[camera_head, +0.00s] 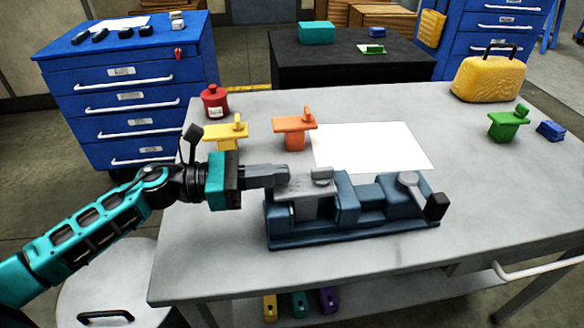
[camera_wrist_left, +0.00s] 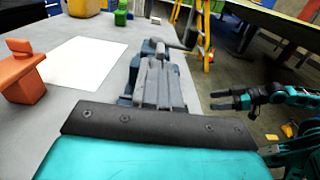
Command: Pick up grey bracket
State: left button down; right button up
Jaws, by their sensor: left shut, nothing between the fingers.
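The grey bracket (camera_head: 308,183) sits in the blue vise-like jig (camera_head: 350,232) on the table, with a small raised block on its top. My left gripper (camera_head: 282,176) comes in from the left and is shut, with its fingertips at the bracket's left end. I cannot tell whether they touch it. In the left wrist view my left gripper's fingers (camera_wrist_left: 158,84) lie together and hide most of the jig and bracket. My right gripper (camera_wrist_left: 230,98) shows only in the left wrist view, off to the right beyond the table edge, with its fingers apart and empty.
A yellow bracket (camera_head: 226,131) and an orange bracket (camera_head: 295,131) stand behind the left gripper. A white sheet (camera_head: 372,148) lies behind the jig. A red canister (camera_head: 215,102), a green bracket (camera_head: 508,123) and a yellow case (camera_head: 490,78) stand farther away. The table's front is clear.

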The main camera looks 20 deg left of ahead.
aim_at(302, 183)
pick_arm(q)
jog(key=shift+x, duration=1.2)
jog(key=shift+w+d, duration=0.3)
jog(key=shift+d, duration=0.15)
pick_arm(e)
jog(key=shift+d+r, duration=0.1)
jog(key=shift+d, duration=0.25)
jog(key=shift+s, duration=0.1)
pick_arm(q)
jog(key=shift+w+d, duration=0.2)
jog(key=shift+d, duration=0.15)
jog(key=shift+w+d, duration=0.25)
jog(key=shift+d, duration=0.15)
pick_arm(e)
jog(key=shift+a+f, duration=0.15)
jog(key=shift+f, duration=0.15)
